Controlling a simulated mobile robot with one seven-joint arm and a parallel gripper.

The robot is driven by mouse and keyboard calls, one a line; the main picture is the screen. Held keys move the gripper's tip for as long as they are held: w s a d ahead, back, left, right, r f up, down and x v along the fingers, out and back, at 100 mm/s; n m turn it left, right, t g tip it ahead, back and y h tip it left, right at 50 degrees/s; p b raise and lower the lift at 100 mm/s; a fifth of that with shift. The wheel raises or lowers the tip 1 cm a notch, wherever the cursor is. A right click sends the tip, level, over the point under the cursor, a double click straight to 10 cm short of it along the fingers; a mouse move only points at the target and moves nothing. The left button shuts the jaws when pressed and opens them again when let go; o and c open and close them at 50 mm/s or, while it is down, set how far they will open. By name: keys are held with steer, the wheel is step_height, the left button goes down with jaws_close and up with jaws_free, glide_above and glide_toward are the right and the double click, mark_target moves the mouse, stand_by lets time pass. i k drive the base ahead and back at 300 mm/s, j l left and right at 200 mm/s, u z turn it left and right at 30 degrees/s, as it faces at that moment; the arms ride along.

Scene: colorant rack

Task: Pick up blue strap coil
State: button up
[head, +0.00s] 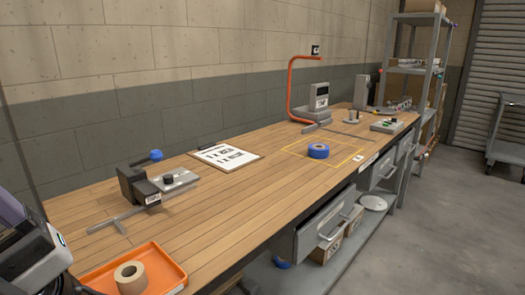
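The blue strap coil (318,151) lies flat on the wooden workbench (225,200), inside a yellow outlined rectangle (348,162). It is a short blue ring with a hollow middle, and nothing touches it from above. My gripper cannot be made out in the head view. A grey, white and black body at the lower left edge is cut off by the frame, and I cannot tell what it is. It is well apart from the coil.
An orange tray (172,271) with a tan tape roll (130,277) is at the near left. A dark device with a blue knob (156,155) and a clipboard (224,156) lie left of the coil. A red curved pipe (292,88) stands behind. An open drawer (325,228) juts from the front.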

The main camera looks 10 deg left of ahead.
mark_target(317, 151)
steer(key=i+l, duration=0.25)
steer(key=i+l+u, duration=0.1)
steer(key=i+l, duration=0.15)
steer(key=l, duration=0.2)
steer(key=i+l, duration=0.2)
steer(key=l, duration=0.15)
steer(key=i+l+u, duration=0.1)
steer(key=i+l, duration=0.15)
steer(key=l, duration=0.15)
steer(key=i+l, duration=0.2)
steer(key=l, duration=0.15)
steer(key=i+l+u, duration=0.1)
steer(key=i+l, duration=0.15)
steer(key=l, duration=0.15)
steer(key=i+l, duration=0.2)
steer(key=l, duration=0.2)
steer(key=i+l+u, duration=0.1)
steer(key=l, duration=0.3)
steer(key=i+l, duration=0.7)
steer(key=i+l+u, duration=0.2)
steer(key=u, duration=0.2)
steer(key=i+l+u, duration=0.1)
steer(key=l+u, duration=0.2)
steer(key=u, duration=0.15)
